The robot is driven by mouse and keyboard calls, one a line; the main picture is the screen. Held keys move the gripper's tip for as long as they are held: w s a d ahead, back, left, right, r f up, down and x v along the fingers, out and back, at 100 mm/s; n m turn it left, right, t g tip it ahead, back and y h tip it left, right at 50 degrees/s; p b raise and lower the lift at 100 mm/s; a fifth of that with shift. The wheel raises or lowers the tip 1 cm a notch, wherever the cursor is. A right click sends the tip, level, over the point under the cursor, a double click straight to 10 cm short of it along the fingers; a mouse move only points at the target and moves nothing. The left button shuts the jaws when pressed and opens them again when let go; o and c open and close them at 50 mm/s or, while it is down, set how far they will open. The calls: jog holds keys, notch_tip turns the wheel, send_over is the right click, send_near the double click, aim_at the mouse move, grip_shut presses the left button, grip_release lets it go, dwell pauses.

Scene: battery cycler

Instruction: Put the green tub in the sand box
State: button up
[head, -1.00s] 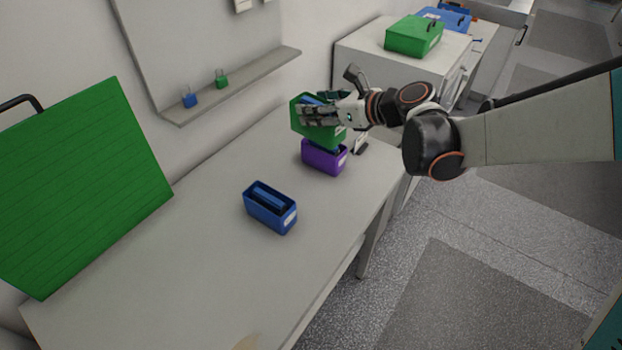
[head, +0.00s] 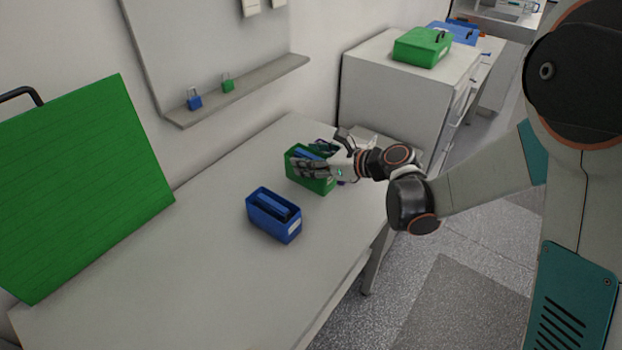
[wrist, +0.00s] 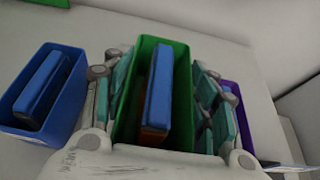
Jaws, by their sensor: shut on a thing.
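The green tub (head: 316,181) is held in my gripper (head: 318,164) near the far end of the table. In the wrist view the green tub (wrist: 181,105) sits between both finger pads, with a blue block and an orange-brown piece inside. My gripper (wrist: 165,95) is shut on its sides. The head view does not clearly show whether the tub's underside touches anything. I cannot make out a sand box in the current views.
A blue tub (head: 273,215) stands on the table (head: 190,265), close by. A purple tub (wrist: 240,125) is beside the green tub, mostly hidden in the head view. A large green panel (head: 85,190) stands at left. A shelf (head: 240,92) holds padlocks. The near table is clear.

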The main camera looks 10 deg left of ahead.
jog(key=shift+f+b, duration=0.75)
jog(key=shift+f, duration=1.85)
jog(key=shift+f, duration=0.15)
jog(key=o, duration=1.3)
jog(key=shift+r, duration=0.25)
jog(key=p+v, duration=0.2)
jog(key=v, duration=1)
jog(key=shift+f+p, duration=0.15)
jog(key=shift+p, duration=0.15)
